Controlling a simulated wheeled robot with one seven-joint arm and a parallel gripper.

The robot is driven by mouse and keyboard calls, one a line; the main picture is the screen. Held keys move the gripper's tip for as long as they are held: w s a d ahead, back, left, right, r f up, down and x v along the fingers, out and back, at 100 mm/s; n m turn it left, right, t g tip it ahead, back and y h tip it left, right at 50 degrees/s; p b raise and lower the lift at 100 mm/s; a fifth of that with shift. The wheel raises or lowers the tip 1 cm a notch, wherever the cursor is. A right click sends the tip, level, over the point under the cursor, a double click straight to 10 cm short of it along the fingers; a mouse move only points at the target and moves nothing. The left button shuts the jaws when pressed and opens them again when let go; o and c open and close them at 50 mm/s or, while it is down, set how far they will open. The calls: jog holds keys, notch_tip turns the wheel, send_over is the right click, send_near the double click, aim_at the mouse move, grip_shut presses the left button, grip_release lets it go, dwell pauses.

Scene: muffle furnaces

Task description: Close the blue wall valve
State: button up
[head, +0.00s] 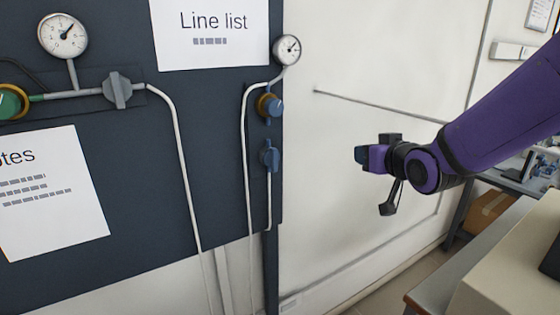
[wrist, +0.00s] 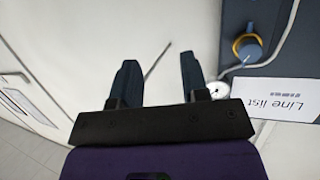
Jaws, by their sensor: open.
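The blue wall valve (head: 270,155) is on the right edge of the dark panel, on a thin vertical pipe. Its small blue handle looks roughly upright, in line with the pipe, but detail is too small to be certain. Just above it is a brass regulator with a blue knob (head: 271,105), which also shows in the wrist view (wrist: 248,47). My gripper (head: 362,155) is to the right of the valve, apart from it, in front of the white wall. In the wrist view its two dark fingers (wrist: 158,75) are spread, with nothing between them.
A small gauge (head: 287,50) sits above the regulator. Further left on the panel (head: 215,130) are a grey-handled valve (head: 117,90), a larger gauge (head: 62,36) and a green knob (head: 12,102). A bench (head: 440,290) stands at lower right. The white wall between gripper and panel is clear.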

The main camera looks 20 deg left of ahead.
aim_at(276, 159)
jog(key=s+a+f+n+y, duration=0.1)
jog(key=a+f+n+y, duration=0.15)
jog(key=a, duration=0.55)
jog(key=s+a+f+n+y, duration=0.1)
jog(key=s+a+f+y, duration=0.2)
jog(key=a, duration=0.4)
jog(key=shift+g, duration=0.3)
jog(key=x, duration=0.7)
jog(key=f+x, duration=0.1)
jog(key=x, duration=0.3)
jog(key=shift+w+d+f, duration=0.1)
jog(key=shift+w, duration=0.4)
grip_shut()
